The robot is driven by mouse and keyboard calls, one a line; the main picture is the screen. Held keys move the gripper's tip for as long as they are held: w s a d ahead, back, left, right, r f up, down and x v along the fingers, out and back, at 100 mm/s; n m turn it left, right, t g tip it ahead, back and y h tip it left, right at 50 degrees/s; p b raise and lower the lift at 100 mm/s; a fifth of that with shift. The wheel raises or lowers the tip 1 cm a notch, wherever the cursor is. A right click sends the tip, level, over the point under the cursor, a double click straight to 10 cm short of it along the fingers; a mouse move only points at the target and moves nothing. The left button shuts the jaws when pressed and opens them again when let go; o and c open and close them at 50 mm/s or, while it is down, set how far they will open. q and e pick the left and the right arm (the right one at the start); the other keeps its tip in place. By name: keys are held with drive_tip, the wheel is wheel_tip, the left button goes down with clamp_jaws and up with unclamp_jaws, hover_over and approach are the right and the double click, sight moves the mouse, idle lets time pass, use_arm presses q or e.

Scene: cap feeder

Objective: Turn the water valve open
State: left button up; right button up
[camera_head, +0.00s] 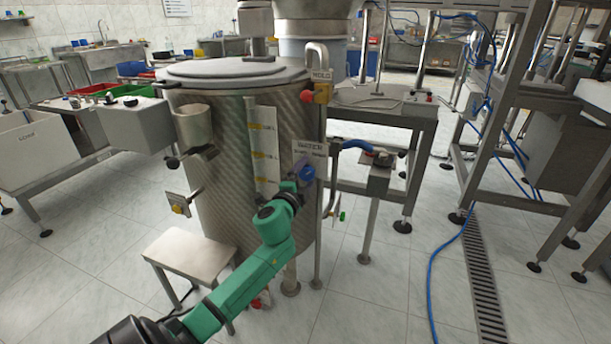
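A tall metal tank (228,135) stands in the middle of the view. A small white sign (310,147) is on its right front side, with lettering too blurred to read with certainty. Just below the sign is a round blue-purple knob (307,173), which looks like the water valve. My green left arm reaches up from the lower left. My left gripper (301,184) is at the knob and partly covers it. Its fingers are too small and hidden to show whether they are open or shut, or whether they touch the knob. My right gripper is out of view.
A low metal step (188,254) stands left of the tank's foot. Metal tables and frames fill the right. A blue cable (431,275) lies on the tiled floor.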

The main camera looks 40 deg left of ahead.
use_arm(q)
drive_tip(key=shift+s, duration=0.1)
drive_tip(key=shift+s+d, duration=0.15)
drive_tip(key=shift+s, duration=0.15)
drive_tip(key=v, duration=1.3)
drive_tip(key=shift+s+d+p, duration=0.15)
drive_tip(key=shift+s+p, duration=0.2)
drive_tip(key=shift+p, duration=0.05)
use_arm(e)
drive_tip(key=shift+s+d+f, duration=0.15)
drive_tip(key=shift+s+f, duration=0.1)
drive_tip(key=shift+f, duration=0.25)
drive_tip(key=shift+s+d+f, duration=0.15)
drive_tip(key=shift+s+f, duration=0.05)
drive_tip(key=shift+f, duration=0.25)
